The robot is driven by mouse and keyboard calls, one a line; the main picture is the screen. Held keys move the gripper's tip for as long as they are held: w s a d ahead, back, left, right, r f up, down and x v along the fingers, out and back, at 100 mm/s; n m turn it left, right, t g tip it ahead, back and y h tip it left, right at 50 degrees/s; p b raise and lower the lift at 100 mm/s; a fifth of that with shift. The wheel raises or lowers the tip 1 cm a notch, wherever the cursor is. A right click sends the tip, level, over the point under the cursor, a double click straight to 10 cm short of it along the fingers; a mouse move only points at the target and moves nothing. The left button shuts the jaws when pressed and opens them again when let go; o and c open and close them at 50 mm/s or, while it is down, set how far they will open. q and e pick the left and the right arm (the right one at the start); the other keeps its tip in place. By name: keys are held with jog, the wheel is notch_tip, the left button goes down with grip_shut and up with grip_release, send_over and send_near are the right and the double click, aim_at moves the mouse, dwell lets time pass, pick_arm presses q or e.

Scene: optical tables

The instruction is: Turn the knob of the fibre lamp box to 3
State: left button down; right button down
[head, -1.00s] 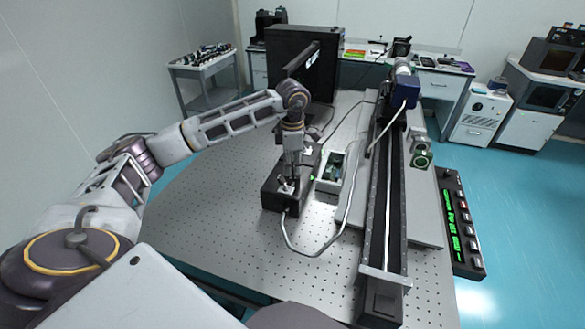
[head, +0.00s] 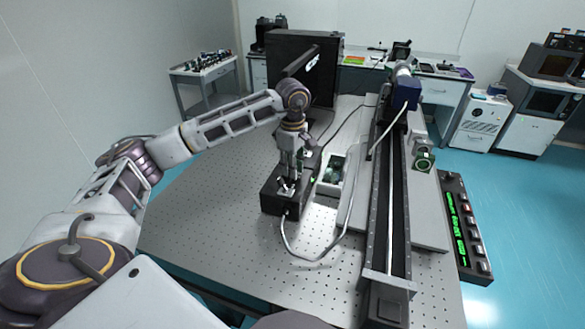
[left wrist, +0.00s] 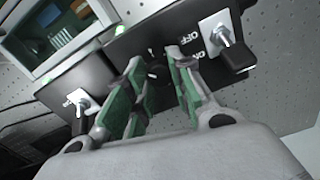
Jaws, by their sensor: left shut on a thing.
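The fibre lamp box is a long black box (head: 272,203) on the perforated table, with a grey cable at its front end. In the left wrist view its dark panel (left wrist: 120,53) carries a black knob (left wrist: 157,73) and a metal toggle switch (left wrist: 222,38) beside OFF lettering. A second metal switch (left wrist: 79,101) is at the left. My left gripper (head: 288,178) points down over the box. In the left wrist view its green-padded fingers (left wrist: 156,78) are shut on the knob, one on each side. The knob's scale and setting cannot be read. My right gripper is not in view.
An open pale box (head: 333,183) stands close to the right of the lamp box. A long black rail (head: 385,215) runs along the table further right. A grey cable (head: 318,258) loops in front. The table's left part is clear.

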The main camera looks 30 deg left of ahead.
pick_arm(q)
jog(key=shift+a, duration=0.1)
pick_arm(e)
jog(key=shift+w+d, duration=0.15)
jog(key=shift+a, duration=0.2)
pick_arm(q)
jog(key=c, duration=1.7)
grip_release()
jog(key=shift+r, duration=0.1)
jog(key=o, duration=0.5)
notch_tip(320, 180, up, 12)
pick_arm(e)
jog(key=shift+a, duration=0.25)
